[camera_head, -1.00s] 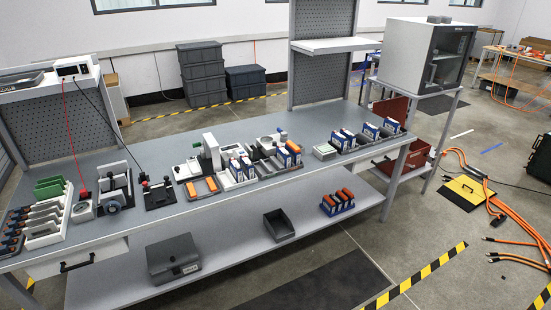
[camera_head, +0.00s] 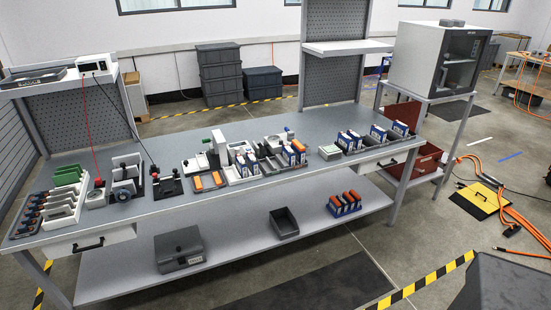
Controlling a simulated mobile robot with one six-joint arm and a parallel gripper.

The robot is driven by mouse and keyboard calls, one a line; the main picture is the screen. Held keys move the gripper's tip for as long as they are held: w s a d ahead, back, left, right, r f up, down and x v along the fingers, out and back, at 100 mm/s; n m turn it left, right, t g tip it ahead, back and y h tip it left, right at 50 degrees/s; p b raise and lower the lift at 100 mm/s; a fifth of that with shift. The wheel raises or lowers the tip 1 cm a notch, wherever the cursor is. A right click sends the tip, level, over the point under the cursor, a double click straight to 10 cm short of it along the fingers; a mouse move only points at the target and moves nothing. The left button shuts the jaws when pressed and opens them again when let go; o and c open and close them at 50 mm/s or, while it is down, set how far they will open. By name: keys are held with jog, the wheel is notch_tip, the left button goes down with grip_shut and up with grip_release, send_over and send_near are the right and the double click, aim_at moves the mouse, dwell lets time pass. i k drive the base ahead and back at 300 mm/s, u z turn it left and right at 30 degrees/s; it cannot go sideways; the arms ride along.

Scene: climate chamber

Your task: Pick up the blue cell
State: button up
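Several blue-and-white cells stand upright on the long grey bench. One group of blue cells (camera_head: 346,141) is in grey holders on the right part of the bench, and another blue cell (camera_head: 289,156) stands in the middle tray group. Which one is the task's blue cell I cannot tell at this size. A blue rack (camera_head: 345,211) with orange-topped pieces sits on the lower shelf. My gripper is not in view.
The grey bench (camera_head: 225,192) is crowded along its top. A grey chamber (camera_head: 432,57) stands on a table at the right. A grey bin (camera_head: 284,223) and dark case (camera_head: 180,248) are on the lower shelf. A dark block (camera_head: 505,287) fills the bottom right corner.

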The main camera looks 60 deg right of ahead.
aim_at(301, 156)
jog(key=u, duration=0.35)
jog(key=i, duration=0.9)
jog(key=z, duration=1.95)
jog(key=i, duration=0.35)
jog(key=u, duration=0.35)
